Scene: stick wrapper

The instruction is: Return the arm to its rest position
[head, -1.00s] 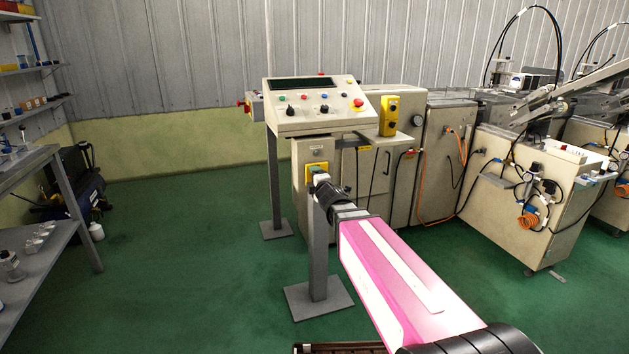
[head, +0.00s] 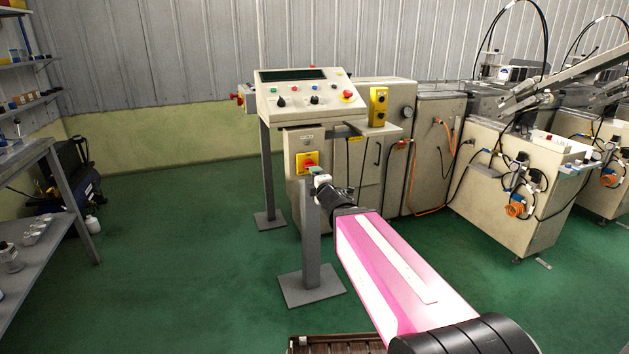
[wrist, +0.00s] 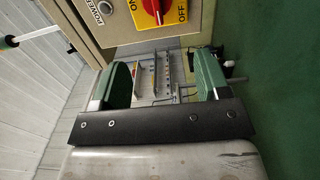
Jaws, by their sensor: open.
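My arm, with a pink and white link, reaches forward from the bottom right in the head view. At its end my gripper (head: 320,180) is in front of the cream machine cabinet, close to the red and yellow power switch (head: 307,162). In the wrist view my gripper (wrist: 164,82) has its two green-padded fingers wide apart, with nothing between them. The power switch (wrist: 158,10) shows past the fingers, at the top of that view, marked ON and OFF. I cannot tell the exact gap from fingers to cabinet.
A sloped control console (head: 303,97) on grey posts stands above the switch. A yellow button box (head: 378,106) is beside it. Cream machines with hoses and cables (head: 520,185) fill the right. A shelf rack (head: 45,190) is at left. Green floor (head: 180,230) is open between.

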